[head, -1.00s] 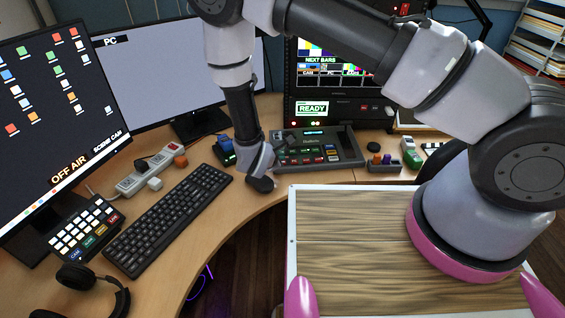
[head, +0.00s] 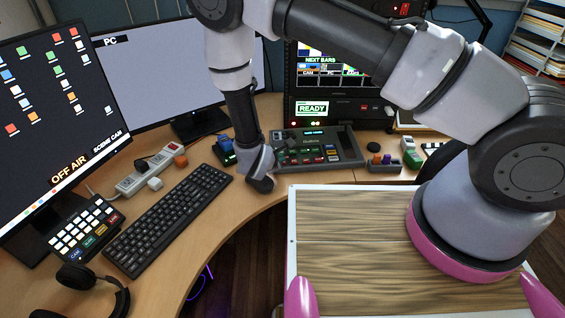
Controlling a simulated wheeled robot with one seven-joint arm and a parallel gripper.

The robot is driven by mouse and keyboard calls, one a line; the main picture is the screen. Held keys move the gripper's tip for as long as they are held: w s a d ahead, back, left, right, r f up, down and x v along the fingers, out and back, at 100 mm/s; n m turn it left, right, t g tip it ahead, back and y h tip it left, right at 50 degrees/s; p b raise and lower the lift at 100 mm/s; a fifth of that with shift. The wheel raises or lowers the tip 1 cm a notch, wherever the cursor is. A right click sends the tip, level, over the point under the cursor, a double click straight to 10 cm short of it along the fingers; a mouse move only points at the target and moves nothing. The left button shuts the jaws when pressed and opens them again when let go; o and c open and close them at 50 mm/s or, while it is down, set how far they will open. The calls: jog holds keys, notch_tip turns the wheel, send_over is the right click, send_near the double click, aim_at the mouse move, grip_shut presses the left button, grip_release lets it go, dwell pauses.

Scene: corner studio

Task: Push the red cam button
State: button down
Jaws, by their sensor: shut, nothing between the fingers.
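The grey switcher console (head: 346,146) stands on the desk at the middle back, with a small lit display and rows of coloured buttons. Some of its buttons are red (head: 309,160), but their labels are too small to read, so I cannot tell which is the cam button. My wrist partly hides the console's left edge. I cannot tell whether the fingertips touch a button.
A keyboard (head: 167,219) and a small key panel (head: 86,232) with a blue CAM key lie left of my wrist. A power strip (head: 147,172) lies behind the keyboard. A monitor (head: 338,85) reading NEXT BARS and READY stands behind the console. A knob box (head: 384,163) is to its right.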

jog(key=shift+f, duration=0.1)
dwell(0.3)
jog(key=shift+r, duration=0.55)
jog(key=shift+r, duration=0.1)
jog(key=r, duration=0.4)
jog(key=s+r, duration=0.1)
jog(key=shift+r, duration=0.4)
dwell(0.5)
